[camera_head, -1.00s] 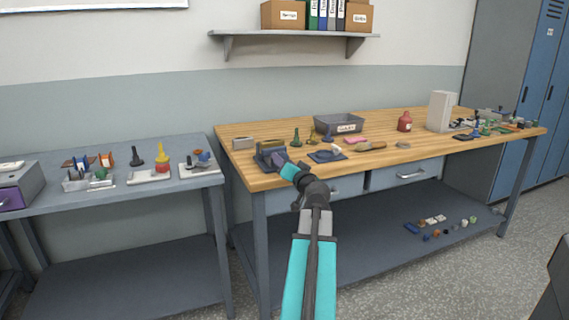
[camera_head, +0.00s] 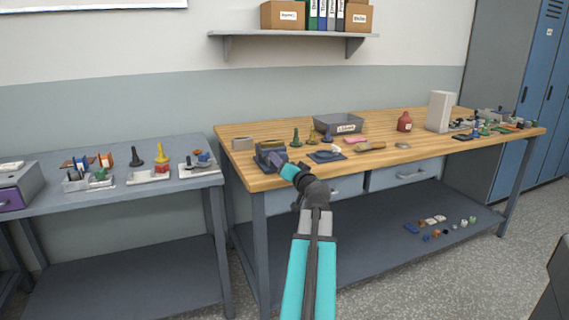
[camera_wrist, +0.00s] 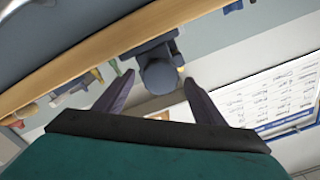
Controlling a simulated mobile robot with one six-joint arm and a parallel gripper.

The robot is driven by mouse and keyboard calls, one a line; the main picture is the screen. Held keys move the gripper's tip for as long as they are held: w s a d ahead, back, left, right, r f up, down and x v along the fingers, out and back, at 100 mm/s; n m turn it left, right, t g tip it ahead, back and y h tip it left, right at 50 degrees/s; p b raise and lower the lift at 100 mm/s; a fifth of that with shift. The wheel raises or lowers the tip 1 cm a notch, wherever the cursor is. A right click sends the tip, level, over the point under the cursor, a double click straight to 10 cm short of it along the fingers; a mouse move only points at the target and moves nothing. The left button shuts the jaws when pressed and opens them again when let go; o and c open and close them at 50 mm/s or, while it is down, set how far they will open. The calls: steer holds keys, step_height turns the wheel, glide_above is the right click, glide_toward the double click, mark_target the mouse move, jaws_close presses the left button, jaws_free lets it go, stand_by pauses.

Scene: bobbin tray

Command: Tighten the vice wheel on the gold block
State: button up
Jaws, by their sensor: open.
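The small dark blue-grey vice (camera_head: 264,148) stands at the front left corner of the wooden bench. In the wrist view, the vice body (camera_wrist: 142,48) shows at the bench edge with its round grey wheel (camera_wrist: 159,76) towards me. My gripper (camera_head: 275,158) is at the vice in the head view. In the wrist view, my gripper (camera_wrist: 158,78) is open, with one finger on each side of the wheel. I cannot tell whether either finger touches it. A small yellow bit (camera_wrist: 181,70) shows beside the wheel and may be the gold block, which is mostly hidden.
The wooden bench (camera_head: 225,163) also bears a grey bin (camera_head: 352,125), a dark blue plate (camera_head: 327,157) close to the right of the vice, and a red bottle (camera_head: 404,122). A grey side table (camera_head: 130,190) with several small trays stands to the left.

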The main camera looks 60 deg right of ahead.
steer(key=b+v, duration=0.2)
steer(key=v, duration=0.6)
steer(key=shift+s, duration=0.2)
steer(key=b+v, duration=0.2)
steer(key=b, duration=0.7)
steer(key=shift+s+a+f, duration=0.15)
steer(key=shift+a, duration=0.1)
steer(key=shift+b+v, duration=1.1)
steer(key=shift+v, duration=0.25)
steer(key=shift+n, duration=0.3)
